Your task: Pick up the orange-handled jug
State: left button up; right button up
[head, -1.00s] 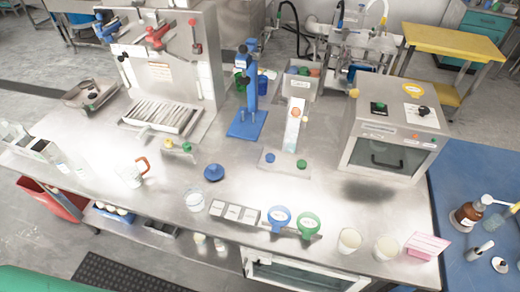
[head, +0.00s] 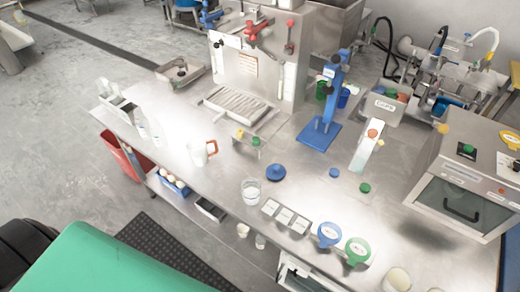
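The orange-handled jug (head: 198,154) stands upright on the steel worktop, left of the middle in the head view. Its body is clear or whitish, and its orange handle (head: 212,147) points to the right. Neither of my grippers shows in the head view, so nothing is seen near or touching the jug.
A clear beaker (head: 251,190) and a blue lid-like piece (head: 276,173) stand right of the jug. A small block with yellow and green knobs (head: 248,139) is behind. Clear containers (head: 148,128) stand to the left. A green surface (head: 120,262) fills the lower left.

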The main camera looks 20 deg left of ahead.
aim_at(200, 158)
jog(key=u, duration=0.8)
jog(key=k+l+z, duration=0.35)
jog(key=z, duration=0.15)
jog(key=l, duration=0.1)
